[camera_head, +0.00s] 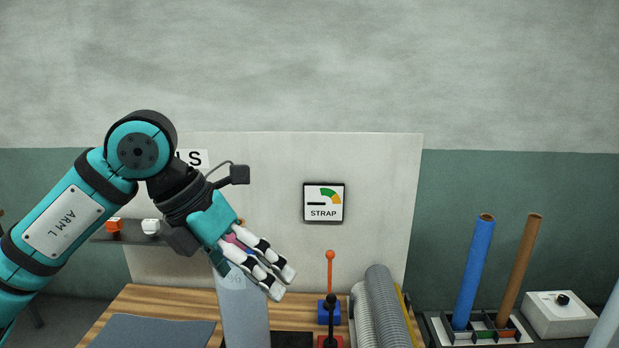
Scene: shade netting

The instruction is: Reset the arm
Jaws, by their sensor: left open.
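My left arm (75,215), teal with a white "ARM L" plate, comes in from the left and bends down at a dark joint. My left gripper (274,285) is open and hangs above the wooden table, pointing down and to the right. Its white and black fingers show nothing held between them. It is in front of a grey upright cylinder (245,318) and hides that cylinder's upper part. My right gripper is outside the view.
A wooden table (150,301) bears a dark mat (150,332), an orange-knobbed lever (330,275) and grey ribbed tubes (382,305). A "STRAP" gauge (323,203) is on the back panel. At right, a rack (437,328) holds blue (474,270) and brown (519,268) tubes beside a white box (558,315).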

